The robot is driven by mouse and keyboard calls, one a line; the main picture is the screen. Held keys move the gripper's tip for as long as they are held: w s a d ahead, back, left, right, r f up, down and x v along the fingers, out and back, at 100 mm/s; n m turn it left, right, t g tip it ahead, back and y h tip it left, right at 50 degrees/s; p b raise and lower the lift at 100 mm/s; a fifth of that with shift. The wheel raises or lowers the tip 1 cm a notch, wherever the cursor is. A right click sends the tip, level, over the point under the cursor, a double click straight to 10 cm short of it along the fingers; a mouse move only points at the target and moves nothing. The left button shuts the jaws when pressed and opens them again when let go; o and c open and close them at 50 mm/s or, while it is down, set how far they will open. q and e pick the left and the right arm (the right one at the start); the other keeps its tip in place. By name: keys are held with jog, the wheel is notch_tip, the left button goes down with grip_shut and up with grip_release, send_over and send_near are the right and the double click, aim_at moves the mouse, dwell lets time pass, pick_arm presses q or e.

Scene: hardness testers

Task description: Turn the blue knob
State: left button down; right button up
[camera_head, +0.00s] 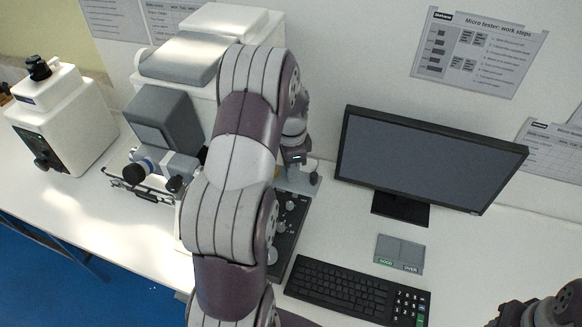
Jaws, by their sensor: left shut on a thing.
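My left arm rises through the middle of the view and bends over at the top. The end of it, with the left gripper (297,158), points down just right of my upper links. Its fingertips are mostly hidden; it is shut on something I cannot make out. A black round part with a blue ring (146,166) sits on the front of the large white and grey tester (165,118), left of my arm. I cannot tell whether this is the blue knob. Part of my right arm, dark, shows at the bottom right corner; its fingers cannot be made out.
A black panel with grey knobs (291,206) lies right of my arm. A keyboard (345,288), a small grey pad (400,252) and a monitor (425,155) stand to the right. A smaller white tester (70,118) is at far left. White table (465,255) is clear at right.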

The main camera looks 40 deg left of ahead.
pick_arm(q)
jog(key=shift+w+r, duration=0.1)
jog(key=shift+r, duration=0.05)
jog(key=c, duration=0.9)
grip_release()
jog(key=shift+o, duration=0.2)
notch_tip(320, 180, up, 5)
jog(key=shift+r+b, duration=0.1)
jog(key=shift+b, duration=1.1)
notch_tip(320, 180, up, 7)
jog(key=p, duration=0.5)
jog(key=shift+r, duration=0.2)
